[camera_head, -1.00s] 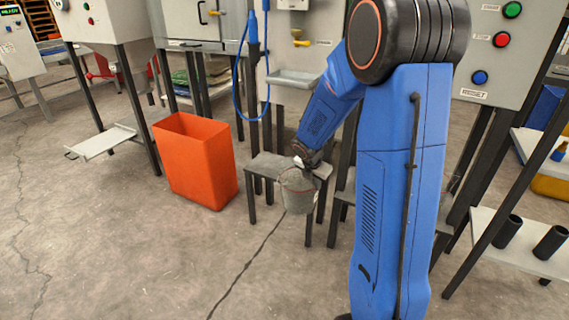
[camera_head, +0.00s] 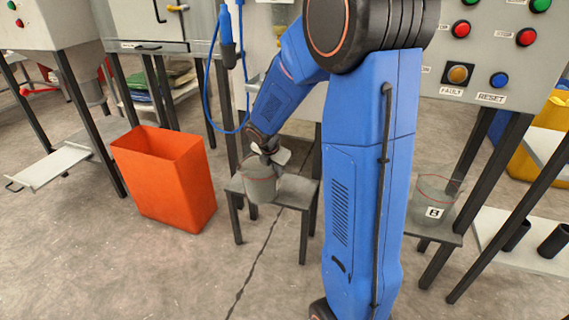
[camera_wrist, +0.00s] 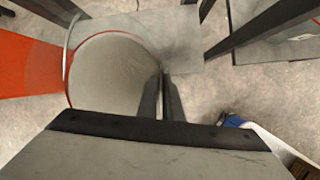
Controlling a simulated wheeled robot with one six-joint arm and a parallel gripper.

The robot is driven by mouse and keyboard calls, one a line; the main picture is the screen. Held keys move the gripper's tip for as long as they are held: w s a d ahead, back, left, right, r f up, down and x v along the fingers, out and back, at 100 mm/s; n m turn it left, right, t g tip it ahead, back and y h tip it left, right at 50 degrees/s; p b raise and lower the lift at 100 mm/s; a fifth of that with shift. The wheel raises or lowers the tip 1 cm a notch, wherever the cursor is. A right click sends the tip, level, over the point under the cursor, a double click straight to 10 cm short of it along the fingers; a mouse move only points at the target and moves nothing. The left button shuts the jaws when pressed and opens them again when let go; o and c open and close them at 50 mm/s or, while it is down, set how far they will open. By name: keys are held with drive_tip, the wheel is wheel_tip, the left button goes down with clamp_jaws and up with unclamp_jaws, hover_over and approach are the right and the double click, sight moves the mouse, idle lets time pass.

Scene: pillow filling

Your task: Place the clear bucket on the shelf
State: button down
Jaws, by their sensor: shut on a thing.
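The clear bucket (camera_head: 260,186), with a thin red rim, hangs upright from my gripper (camera_head: 266,154), which is shut on its rim or handle; the exact grip is hard to see. In the wrist view the bucket (camera_wrist: 108,72) shows from above, left of the two close-set fingers (camera_wrist: 161,98). The grey shelf (camera_head: 296,192) is a low legged stand. The bucket overlaps its left front part in the head view; I cannot tell whether it touches. Part of the shelf (camera_wrist: 182,32) shows beyond the bucket in the wrist view.
An orange bin (camera_head: 170,185) stands close on the left. A second clear bucket (camera_head: 436,192), marked B, sits on another grey stand (camera_head: 440,235) at the right. A blue hose (camera_head: 215,75) hangs behind my arm. The floor in front is open.

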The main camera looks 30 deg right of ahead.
drive_tip(key=w+d+f, duration=0.3)
drive_tip(key=w+d, duration=0.4)
drive_tip(key=d, duration=0.2)
drive_tip(key=shift+w+d+f, duration=0.15)
drive_tip(key=shift+d+f, duration=0.05)
drive_tip(key=shift+f, duration=0.05)
drive_tip(key=c, duration=1.9)
unclamp_jaws()
drive_tip(key=shift+f, duration=0.1)
drive_tip(key=shift+v, duration=3.85)
